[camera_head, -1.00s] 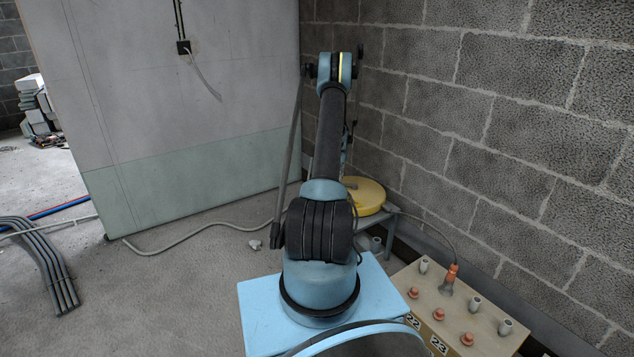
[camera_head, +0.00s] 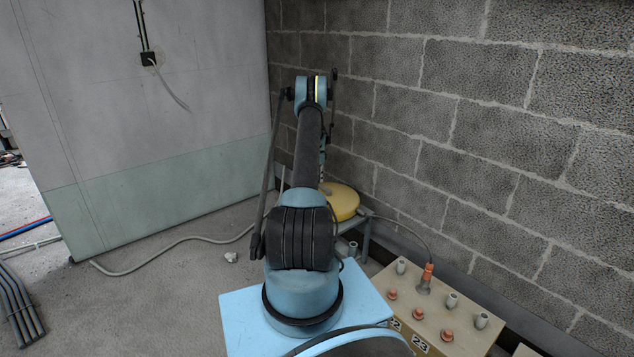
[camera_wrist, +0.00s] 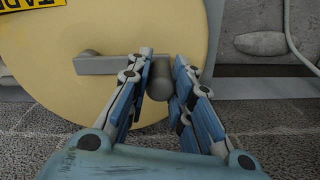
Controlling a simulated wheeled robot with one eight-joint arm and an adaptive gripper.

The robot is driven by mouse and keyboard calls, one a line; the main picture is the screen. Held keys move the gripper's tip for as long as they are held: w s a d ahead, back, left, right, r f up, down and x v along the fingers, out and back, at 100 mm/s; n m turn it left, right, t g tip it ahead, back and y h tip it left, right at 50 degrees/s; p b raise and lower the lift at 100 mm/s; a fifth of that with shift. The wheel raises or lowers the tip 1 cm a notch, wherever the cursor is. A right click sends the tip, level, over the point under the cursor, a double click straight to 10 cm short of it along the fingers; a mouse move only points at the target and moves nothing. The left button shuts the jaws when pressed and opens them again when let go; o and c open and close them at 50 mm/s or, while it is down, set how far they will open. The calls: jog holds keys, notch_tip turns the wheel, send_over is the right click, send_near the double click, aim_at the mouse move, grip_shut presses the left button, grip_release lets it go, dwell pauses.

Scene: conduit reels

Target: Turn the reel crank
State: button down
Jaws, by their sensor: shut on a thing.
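The yellow reel (camera_head: 342,204) sits on a low grey stand beside the block wall in the head view, partly hidden behind my arm. In the wrist view the reel's pale yellow face (camera_wrist: 40,85) fills the left side. A grey crank arm (camera_wrist: 100,65) runs across it from a dark hub to a cylindrical grey handle (camera_wrist: 159,78). My gripper (camera_wrist: 160,90) has its blue fingers on both sides of the handle and is shut on it. In the head view my arm hides the gripper and the crank.
A tan box (camera_head: 440,315) with several grey and orange fittings stands at the right, a cable running from it towards the reel. The block wall (camera_head: 480,120) rises close on the right. Grey conduits (camera_head: 18,305) lie on the floor at left. A pale cable crosses the floor.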

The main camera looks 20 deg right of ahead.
jog(key=d+m, duration=0.1)
jog(key=w+d+m, duration=0.1)
jog(key=shift+m, duration=0.4)
jog(key=d+m, duration=0.2)
jog(key=shift+d+m, duration=0.15)
jog(key=shift+m, duration=0.25)
jog(key=d+m, duration=0.2)
jog(key=shift+s+r+m, duration=0.1)
jog(key=shift+s+m, duration=0.2)
jog(key=shift+s, duration=0.05)
jog(key=shift+s+d+m, duration=0.5)
jog(key=shift+d+m, duration=0.35)
jog(key=shift+m, duration=0.15)
jog(key=shift+s+d, duration=0.45)
jog(key=shift+d, duration=0.2)
jog(key=shift+s+d, duration=0.1)
jog(key=c, duration=1.4)
grip_release()
